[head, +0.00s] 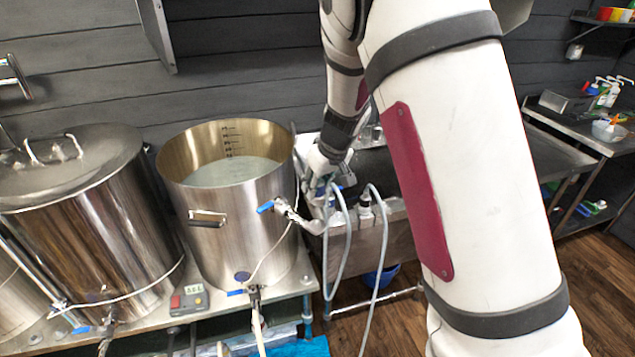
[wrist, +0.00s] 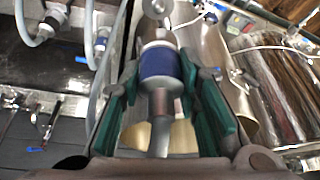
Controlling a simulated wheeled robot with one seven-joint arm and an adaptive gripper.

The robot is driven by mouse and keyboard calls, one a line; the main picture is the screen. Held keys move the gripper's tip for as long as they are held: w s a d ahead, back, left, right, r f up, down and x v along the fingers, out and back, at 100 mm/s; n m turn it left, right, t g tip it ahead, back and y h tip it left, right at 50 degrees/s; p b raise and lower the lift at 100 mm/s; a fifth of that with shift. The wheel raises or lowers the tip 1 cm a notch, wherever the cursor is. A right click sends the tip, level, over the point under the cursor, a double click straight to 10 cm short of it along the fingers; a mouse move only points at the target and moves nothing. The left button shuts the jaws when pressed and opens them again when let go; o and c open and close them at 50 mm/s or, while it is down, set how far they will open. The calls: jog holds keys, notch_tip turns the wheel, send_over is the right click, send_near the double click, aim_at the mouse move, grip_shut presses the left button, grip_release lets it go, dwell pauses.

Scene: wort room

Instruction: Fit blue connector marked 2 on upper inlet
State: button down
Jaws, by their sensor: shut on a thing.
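My gripper (wrist: 160,88) has green-padded fingers, shut on both sides of a metal connector with a dark blue band (wrist: 161,63). A metal piece runs from it toward the wrist. No number is legible on it. In the head view my gripper (head: 325,178) is right of the open steel kettle (head: 235,235), above the sink edge; the held connector is mostly hidden there. I cannot tell which port is the upper inlet.
Grey hoses (head: 379,262) hang in front of the steel sink (head: 398,232). A blue-handled valve (head: 266,206) and outlet pipe stick out from the kettle near my gripper. A lidded kettle (head: 95,235) stands left, with a small control box (head: 189,299) on the bench.

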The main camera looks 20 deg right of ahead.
aim_at(318, 203)
jog(key=f+b, duration=0.1)
jog(key=f, duration=0.1)
jog(key=f+b, duration=0.1)
jog(key=f, duration=0.1)
jog(key=shift+w+f, duration=0.2)
jog(key=shift+f, duration=0.15)
jog(key=shift+s+f+b, duration=0.15)
jog(key=shift+f+b, duration=0.35)
jog(key=shift+f, duration=0.1)
dwell(0.3)
jog(key=shift+f+b, duration=1.25)
jog(key=shift+b, duration=0.1)
dwell(0.7)
jog(key=c, duration=1.1)
grip_release()
